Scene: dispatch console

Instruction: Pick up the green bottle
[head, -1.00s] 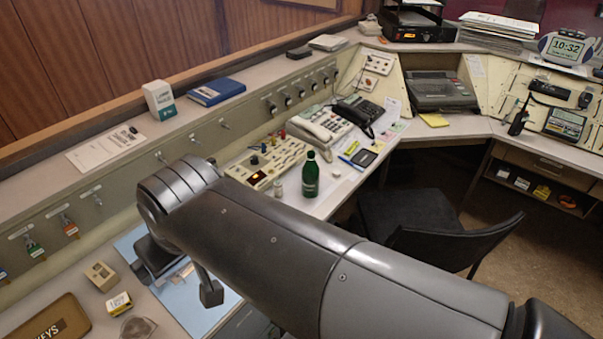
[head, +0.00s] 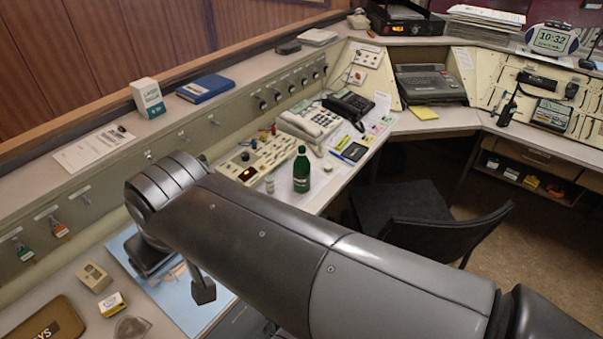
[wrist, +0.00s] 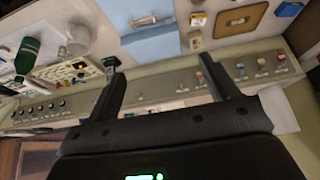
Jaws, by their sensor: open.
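The green bottle (head: 301,171) stands upright on the desk beside the beige button panel (head: 258,160), beyond my arm in the head view. It also shows at the left edge of the wrist view (wrist: 27,55), well to the side of my gripper. My gripper (wrist: 165,82) is open in the wrist view, its two dark fingers apart with nothing between them. In the head view my arm hides most of the gripper; one finger shows below the arm, over the light blue mat (head: 185,305).
A small pale jar (head: 269,184) stands close to the bottle. Telephones (head: 308,122) are behind it. A black chair (head: 440,225) is right of the desk. A brown tray (head: 48,322) and small boxes (head: 94,278) lie at the near left. A ledge (head: 110,150) runs along the wall.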

